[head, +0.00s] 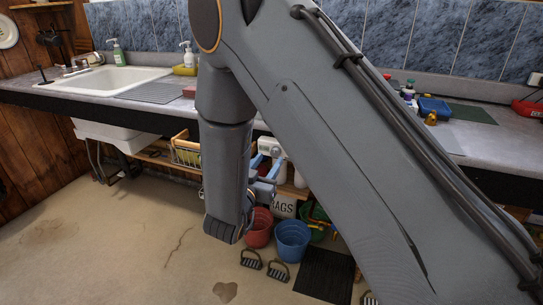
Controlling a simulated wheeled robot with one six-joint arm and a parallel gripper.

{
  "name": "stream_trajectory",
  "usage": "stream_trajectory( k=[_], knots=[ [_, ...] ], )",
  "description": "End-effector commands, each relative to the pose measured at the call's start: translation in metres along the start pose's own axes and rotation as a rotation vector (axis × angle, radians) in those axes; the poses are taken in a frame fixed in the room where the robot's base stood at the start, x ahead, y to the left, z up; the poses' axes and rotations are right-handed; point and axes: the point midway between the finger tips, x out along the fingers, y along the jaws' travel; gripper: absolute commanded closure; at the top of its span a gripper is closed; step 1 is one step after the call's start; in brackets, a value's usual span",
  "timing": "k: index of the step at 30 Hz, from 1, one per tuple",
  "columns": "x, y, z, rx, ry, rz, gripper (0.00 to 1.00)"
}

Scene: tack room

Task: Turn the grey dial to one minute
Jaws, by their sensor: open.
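The grey dial cannot be made out in the head view; my arm covers a large part of the middle and right of the picture. My gripper (273,172) shows small and partly hidden behind my arm's lower link, in front of the shelf under the counter. Its blue-grey jaws are open, and I see nothing held between them.
A counter (460,137) runs along the wall, with a white sink (118,79) at left and a blue box (434,107) at right. A red bucket (259,229), a blue bucket (292,241) and a dark mat (325,276) are on the floor. The left floor is clear.

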Motion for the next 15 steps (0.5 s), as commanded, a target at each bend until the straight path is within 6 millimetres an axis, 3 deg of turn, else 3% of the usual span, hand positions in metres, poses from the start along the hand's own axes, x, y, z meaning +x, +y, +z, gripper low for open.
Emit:
stream_trajectory(
  k=[6,15],
  knots=[
    [0.03,0.001,-0.001,0.001,0.0,0.002,0.57],
    [0.041,0.001,0.001,0.0,-0.002,0.0,0.57]
  ],
)
